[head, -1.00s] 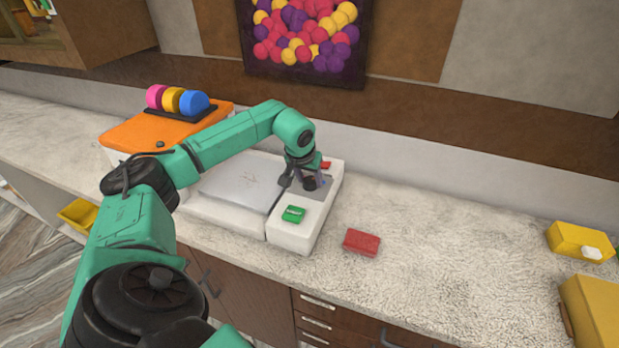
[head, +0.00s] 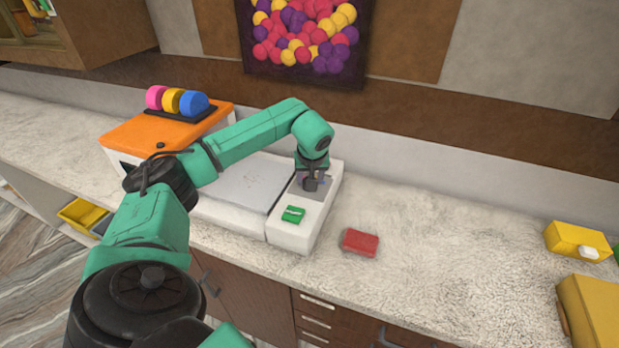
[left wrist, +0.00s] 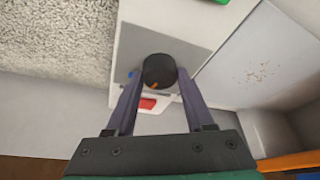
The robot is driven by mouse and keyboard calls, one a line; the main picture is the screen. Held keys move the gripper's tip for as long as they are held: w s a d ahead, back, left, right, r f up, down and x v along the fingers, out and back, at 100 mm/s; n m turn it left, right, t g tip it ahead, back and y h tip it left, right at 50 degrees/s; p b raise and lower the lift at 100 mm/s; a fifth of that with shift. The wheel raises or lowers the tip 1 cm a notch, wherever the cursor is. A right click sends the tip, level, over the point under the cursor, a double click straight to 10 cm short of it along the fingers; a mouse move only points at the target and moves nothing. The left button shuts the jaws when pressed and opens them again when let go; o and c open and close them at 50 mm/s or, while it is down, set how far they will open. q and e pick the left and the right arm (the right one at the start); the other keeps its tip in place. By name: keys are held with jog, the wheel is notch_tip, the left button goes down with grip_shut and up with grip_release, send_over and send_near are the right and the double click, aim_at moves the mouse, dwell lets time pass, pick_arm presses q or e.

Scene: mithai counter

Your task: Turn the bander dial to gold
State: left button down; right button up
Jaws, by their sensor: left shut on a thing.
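The bander (head: 292,236) is a white machine on the counter with a flat grey-white plate (head: 240,185) on its left. Its dial (left wrist: 159,68) is a round black knob on a grey panel (left wrist: 190,52), with an orange mark on the side toward my gripper in the left wrist view. In the head view my gripper partly hides the dial (head: 311,184). My left gripper (head: 312,178) reaches down onto the panel from above. Its purple fingers are shut on the dial, one on each side. My right gripper is out of view.
A green button (head: 293,214) sits on the bander's near end; a red one (left wrist: 147,103) is beyond the dial. A red block (head: 361,242) lies to the right. An orange-topped machine (head: 135,135) with pink, yellow and blue rolls stands left.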

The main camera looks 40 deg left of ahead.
pick_arm(q)
jog(key=n+g, duration=0.1)
jog(key=n, duration=0.2)
jog(key=shift+w+r+y+p, duration=0.1)
jog(key=shift+w+y+p, duration=0.05)
jog(key=shift+y+p, duration=0.2)
jog(key=shift+n, duration=0.4)
jog(key=shift+c, duration=1.4)
grip_release()
jog(key=shift+d, duration=0.1)
jog(key=shift+d+r, duration=0.1)
jog(key=shift+r, duration=0.25)
jog(key=b+v, duration=0.2)
jog(key=v, duration=1.1)
jog(key=shift+d+r, duration=0.2)
jog(key=shift+r, duration=0.15)
